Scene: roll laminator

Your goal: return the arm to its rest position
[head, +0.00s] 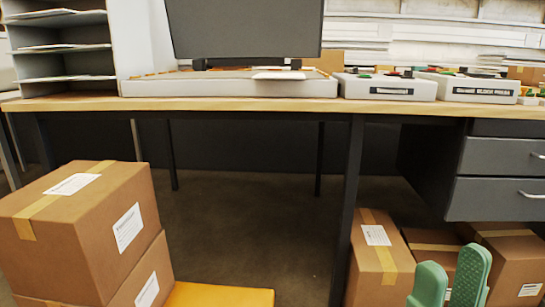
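My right gripper (451,268) shows at the bottom right as two green fingers pointing up. Its fingertips are apart, with a gap between them, and nothing shows held there. It appears in front of the cardboard boxes under the desk and below the drawers. The rest of my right arm is out of the picture. My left gripper and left arm are not in view.
A wooden-topped desk (240,105) spans the view, carrying a dark screen (245,28), white cases (386,87) and a paper rack (62,45). Grey drawers (500,157) hang at right. Stacked boxes (80,220) and an orange-yellow surface (220,295) stand at lower left. Floor between is clear.

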